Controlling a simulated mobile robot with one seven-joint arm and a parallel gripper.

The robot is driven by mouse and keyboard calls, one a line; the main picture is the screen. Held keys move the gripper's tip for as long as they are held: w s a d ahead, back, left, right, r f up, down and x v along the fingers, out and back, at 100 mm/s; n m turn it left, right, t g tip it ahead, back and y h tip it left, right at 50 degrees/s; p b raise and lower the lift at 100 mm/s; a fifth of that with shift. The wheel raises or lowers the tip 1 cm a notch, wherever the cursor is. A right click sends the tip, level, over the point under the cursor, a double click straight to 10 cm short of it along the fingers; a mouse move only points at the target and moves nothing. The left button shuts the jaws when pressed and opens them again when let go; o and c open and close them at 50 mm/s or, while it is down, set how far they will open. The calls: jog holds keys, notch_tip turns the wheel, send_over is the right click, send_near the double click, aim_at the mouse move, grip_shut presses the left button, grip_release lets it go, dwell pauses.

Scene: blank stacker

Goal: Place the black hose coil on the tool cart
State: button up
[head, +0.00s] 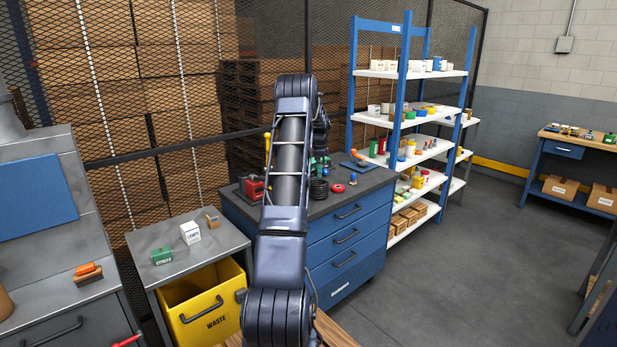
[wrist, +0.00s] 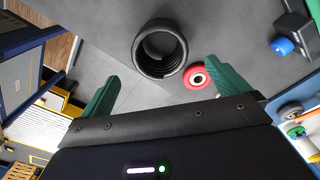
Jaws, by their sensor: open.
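The black hose coil (head: 319,190) sits on the dark top of a blue drawer cabinet (head: 347,235). In the wrist view the coil (wrist: 139,52) lies just beyond the fingertips, roughly between them, with a hollow middle. My gripper (wrist: 162,72) is open and empty, its two green fingers spread apart above the cabinet top. In the head view my arm hides much of the gripper. I cannot tell for certain which furniture is the tool cart; the blue drawer cabinet is one candidate, and the grey stand (head: 166,226) at left is another.
A red ring (head: 337,188) lies close beside the coil, near the right finger in the wrist view (wrist: 197,76). A red tool (head: 252,188) and a blue item (head: 355,163) share the cabinet top. A yellow waste bin (head: 212,305) and shelving (head: 412,115) stand nearby.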

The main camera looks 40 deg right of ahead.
jog(key=w+a+r+n+t, duration=0.1)
jog(key=a+r+n, duration=0.2)
jog(key=a+r, duration=0.55)
jog(key=a+r+n, duration=0.3)
jog(key=a+r, duration=0.3)
jog(key=a, duration=0.6)
jog(key=s+a+r+n+t, duration=0.1)
jog(key=s+a+r+n, duration=0.25)
jog(key=a, duration=0.55)
jog(key=s+a+r+n, duration=0.3)
jog(key=a+r, duration=0.1)
jog(key=a, duration=0.6)
jog(key=s+a+r+n+t, duration=0.15)
jog(key=s+a+n, duration=0.45)
jog(key=s+a, duration=0.7)
jog(key=s+a+f+n, duration=0.2)
jog(key=s+a+n, duration=0.1)
jog(key=s+a, duration=0.2)
jog(key=s+a+f+n+t, duration=0.1)
jog(key=s+a+f+n, duration=0.2)
jog(key=s, duration=0.5)
jog(key=shift+s+a+n, duration=0.35)
jog(key=shift+a+n, duration=0.3)
jog(key=shift+a, duration=0.6)
